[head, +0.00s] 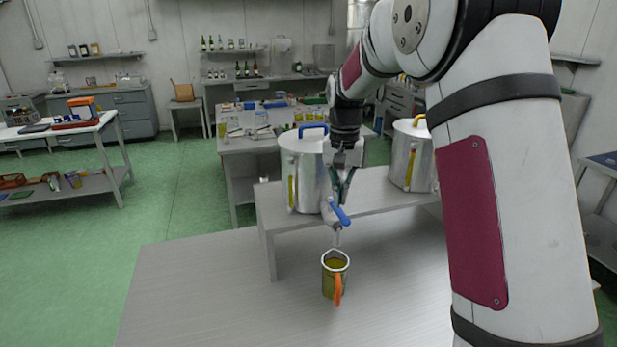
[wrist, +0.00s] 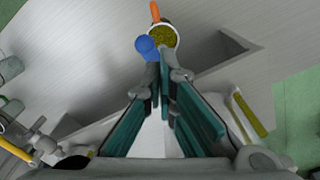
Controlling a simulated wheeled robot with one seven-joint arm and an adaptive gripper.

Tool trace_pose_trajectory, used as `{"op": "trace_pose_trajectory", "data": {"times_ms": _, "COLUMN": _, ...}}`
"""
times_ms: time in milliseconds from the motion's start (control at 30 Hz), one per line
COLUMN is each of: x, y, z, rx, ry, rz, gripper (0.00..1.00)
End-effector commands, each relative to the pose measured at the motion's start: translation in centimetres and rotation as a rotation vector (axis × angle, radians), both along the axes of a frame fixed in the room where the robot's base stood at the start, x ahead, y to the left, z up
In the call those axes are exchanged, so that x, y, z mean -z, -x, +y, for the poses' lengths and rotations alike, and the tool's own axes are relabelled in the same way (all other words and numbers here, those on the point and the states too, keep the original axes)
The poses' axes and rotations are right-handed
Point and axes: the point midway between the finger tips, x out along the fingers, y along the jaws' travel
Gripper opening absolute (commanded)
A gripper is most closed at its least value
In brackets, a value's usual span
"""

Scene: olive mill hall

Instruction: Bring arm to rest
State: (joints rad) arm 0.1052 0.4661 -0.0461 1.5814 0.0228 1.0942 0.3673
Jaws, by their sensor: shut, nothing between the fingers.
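My gripper (head: 341,190) hangs fingers-down from my raised arm in the head view, in front of the near steel tank (head: 304,180) and above its blue-handled tap (head: 336,215). The gripper also shows in the wrist view (wrist: 165,85), where its teal-padded fingers come together at the tips with nothing between them. A jug (head: 329,280) of yellow-green liquid with an orange handle stands upright below the tap. In the wrist view the jug (wrist: 163,38) lies just beyond the fingertips, beside the blue tap handle (wrist: 146,47).
The tanks stand on a raised grey shelf (head: 263,215); a second tank (head: 409,160) is to the right. The tabletop (head: 200,290) left of the jug is clear. A workbench (head: 240,150) with several bottles and boxes stands behind. Green floor (head: 165,200) is open at left.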

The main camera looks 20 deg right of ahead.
Motion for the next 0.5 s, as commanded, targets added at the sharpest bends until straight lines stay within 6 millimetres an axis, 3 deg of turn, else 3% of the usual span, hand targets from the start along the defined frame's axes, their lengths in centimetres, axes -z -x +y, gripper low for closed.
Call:
{"op": "trace_pose_trajectory", "data": {"times_ms": 267, "x": -1.8, "y": 1.1, "z": 0.7, "rx": -0.029, "ry": 0.001, "rz": -0.03, "gripper": 0.0}}
{"op": "trace_pose_trajectory", "data": {"times_ms": 500, "x": -5.9, "y": 4.8, "z": 2.5, "rx": -0.117, "ry": 0.01, "rz": -0.115, "gripper": 0.0}}
